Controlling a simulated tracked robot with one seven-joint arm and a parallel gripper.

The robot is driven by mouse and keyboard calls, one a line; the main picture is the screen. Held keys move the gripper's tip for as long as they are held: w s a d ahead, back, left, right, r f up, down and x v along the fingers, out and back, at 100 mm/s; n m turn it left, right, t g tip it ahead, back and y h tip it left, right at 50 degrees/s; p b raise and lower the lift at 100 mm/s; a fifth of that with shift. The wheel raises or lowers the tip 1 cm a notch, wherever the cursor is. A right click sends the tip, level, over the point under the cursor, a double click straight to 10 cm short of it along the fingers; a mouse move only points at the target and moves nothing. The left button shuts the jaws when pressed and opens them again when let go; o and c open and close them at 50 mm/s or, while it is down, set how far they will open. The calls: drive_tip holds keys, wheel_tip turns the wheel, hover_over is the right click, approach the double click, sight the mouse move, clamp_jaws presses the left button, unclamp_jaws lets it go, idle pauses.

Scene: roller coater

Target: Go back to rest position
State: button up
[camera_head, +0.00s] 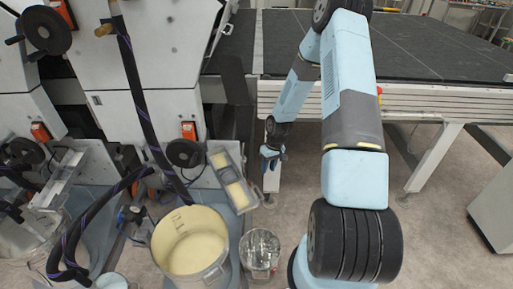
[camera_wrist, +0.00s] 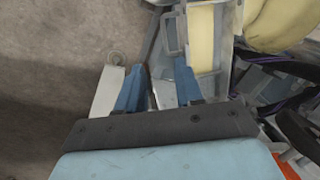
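My gripper (camera_head: 270,158) hangs low in the middle of the head view, beside the metal frame with pale yellow rollers (camera_head: 231,181). In the wrist view its two blue fingers (camera_wrist: 158,78) stand apart, with a gap between them. Grey metal shows in and behind this gap, and I see nothing clamped there. The roller frame also shows in the wrist view (camera_wrist: 203,38), just beyond the fingers. I cannot tell whether the fingers touch it. My light blue arm reaches down from the upper right of the head view.
A large pot of cream-coloured liquid (camera_head: 189,243) and a smaller clear container (camera_head: 260,250) stand below the gripper. White machine housings with hoses (camera_head: 148,110) fill the left. A conveyor table (camera_head: 430,45) spans the back right, its legs on the floor. Open floor (camera_head: 440,225) lies at lower right.

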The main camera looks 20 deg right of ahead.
drive_tip(key=s+r+m+t+h, duration=0.1)
drive_tip(key=s+r+h, duration=0.15)
drive_tip(key=r, duration=1.45)
drive_tip(key=s+r+t+h, duration=0.1)
drive_tip(key=s+r+t, duration=0.15)
drive_tip(key=r, duration=1.45)
drive_tip(key=s+a+r+m+t, duration=0.1)
drive_tip(key=s+a+r, duration=0.1)
drive_tip(key=s+r, duration=0.7)
drive_tip(key=s+a+r+m+t+y, duration=0.1)
drive_tip(key=s+a+r, duration=0.1)
drive_tip(key=s+r, duration=0.7)
drive_tip(key=shift+s+a+t, duration=0.25)
drive_tip(key=shift+s+t, duration=0.1)
drive_tip(key=shift+s, duration=2.8)
drive_tip(key=shift+s, duration=0.1)
